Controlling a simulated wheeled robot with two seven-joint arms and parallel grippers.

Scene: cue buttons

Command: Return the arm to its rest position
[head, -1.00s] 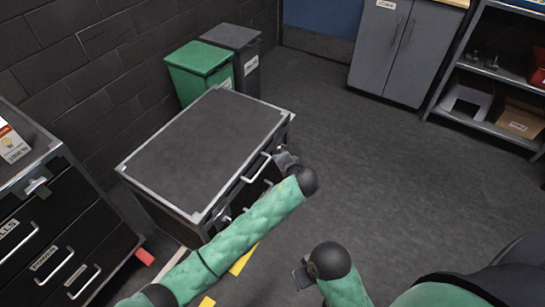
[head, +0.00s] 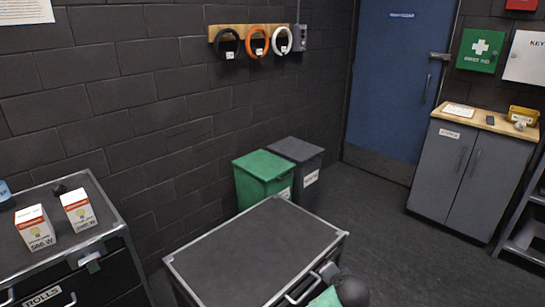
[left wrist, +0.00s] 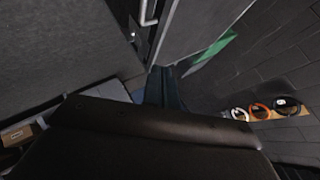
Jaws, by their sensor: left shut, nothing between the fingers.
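My left arm comes in at the bottom edge of the head view, with its dark rounded wrist and a bit of green sleeve showing. My left gripper (head: 328,271) is by the front edge of a dark, silver-edged chest (head: 255,250), beside its handle (head: 303,290). In the left wrist view my left gripper (left wrist: 164,88) points away from the camera, shut with nothing in it. The chest's handle (left wrist: 148,12) shows near the top there. Most of my left arm is cut off by the frame. My right gripper is not in view.
A green bin (head: 263,177) and a grey bin (head: 304,172) stand behind the chest. A drawer cabinet (head: 110,222) with two small boxes is at left. A grey cupboard (head: 468,175) stands right of the blue door (head: 398,90). Floor (head: 420,260) right of the chest is clear.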

